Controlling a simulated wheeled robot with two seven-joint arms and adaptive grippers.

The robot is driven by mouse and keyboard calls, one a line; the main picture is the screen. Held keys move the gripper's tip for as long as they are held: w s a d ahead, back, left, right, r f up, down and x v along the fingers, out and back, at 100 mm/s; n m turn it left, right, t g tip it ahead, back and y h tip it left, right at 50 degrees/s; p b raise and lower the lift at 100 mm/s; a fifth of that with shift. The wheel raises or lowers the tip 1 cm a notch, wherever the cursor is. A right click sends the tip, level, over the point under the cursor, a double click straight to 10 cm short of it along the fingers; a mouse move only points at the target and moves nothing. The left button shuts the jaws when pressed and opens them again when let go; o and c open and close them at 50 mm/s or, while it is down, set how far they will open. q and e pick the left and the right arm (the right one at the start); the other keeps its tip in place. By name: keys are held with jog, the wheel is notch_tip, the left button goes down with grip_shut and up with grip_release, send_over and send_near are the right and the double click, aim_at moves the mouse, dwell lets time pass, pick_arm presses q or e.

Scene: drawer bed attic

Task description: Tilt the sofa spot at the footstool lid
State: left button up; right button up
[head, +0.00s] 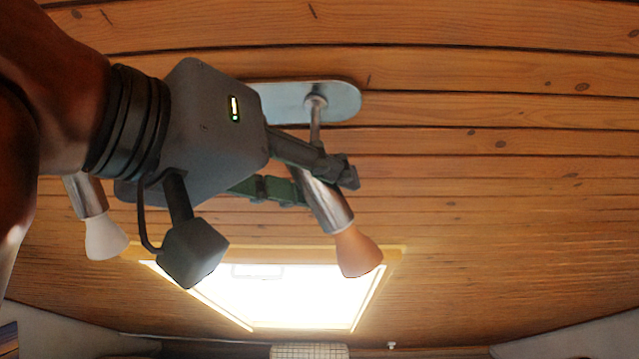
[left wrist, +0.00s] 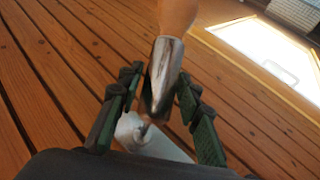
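A metal spot lamp with an orange-toned bulb (head: 357,252) hangs by a thin stem from an oval ceiling plate (head: 345,98). A second spot with a whitish bulb (head: 105,237) hangs at the left, partly behind my arm. No label tells which is the sofa spot. My left gripper (head: 324,182) is at the metal body of the orange-bulb spot. In the left wrist view this metal body (left wrist: 162,72) lies between my open fingers (left wrist: 160,88), with a gap at the left finger; contact at the right one is unclear. I cannot make out the footstool lid. My right gripper is out of view.
The sloped wooden plank ceiling (head: 500,150) is close behind the lamp. A bright skylight (head: 290,295) with a wooden frame lies below the spots in the picture. A pale gridded object (head: 309,351) shows at the bottom edge. Right of the lamp is free room.

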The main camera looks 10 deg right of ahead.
pick_arm(q)
jog(key=shift+o, duration=1.3)
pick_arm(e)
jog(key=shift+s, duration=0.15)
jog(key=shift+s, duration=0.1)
pick_arm(q)
jog(key=v, duration=1.2)
jog(key=shift+d+f, duration=0.1)
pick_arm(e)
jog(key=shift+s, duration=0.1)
